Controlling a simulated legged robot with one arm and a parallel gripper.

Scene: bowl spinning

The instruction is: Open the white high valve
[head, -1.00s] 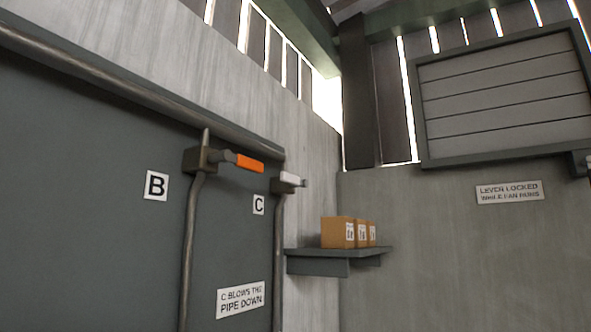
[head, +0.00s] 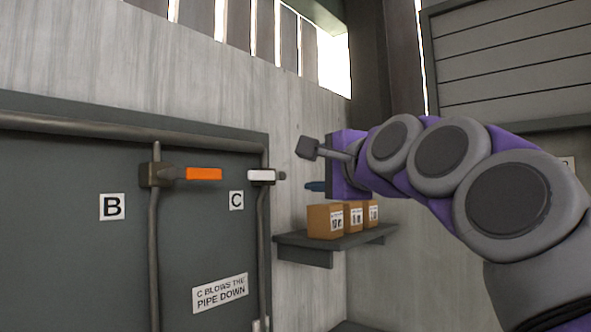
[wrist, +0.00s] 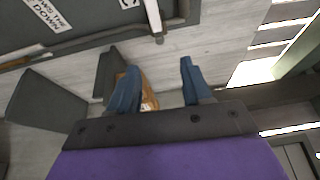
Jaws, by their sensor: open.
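The white high valve (head: 262,176) sticks out at the top of the right-hand pipe, beside the C label, its handle lying level. My gripper (head: 316,186) is to the right of the white valve, apart from it, in front of the wall above the shelf. In the wrist view my gripper (wrist: 160,66) shows two blue fingers spread wide with nothing held between them. A pipe passes near the top of that view, beyond the fingertips.
An orange valve (head: 203,174) sits left of the white one, near the B label (head: 112,207). A shelf (head: 305,252) with cardboard boxes (head: 325,222) juts out just below my gripper. A sign (head: 220,293) hangs low on the dark panel.

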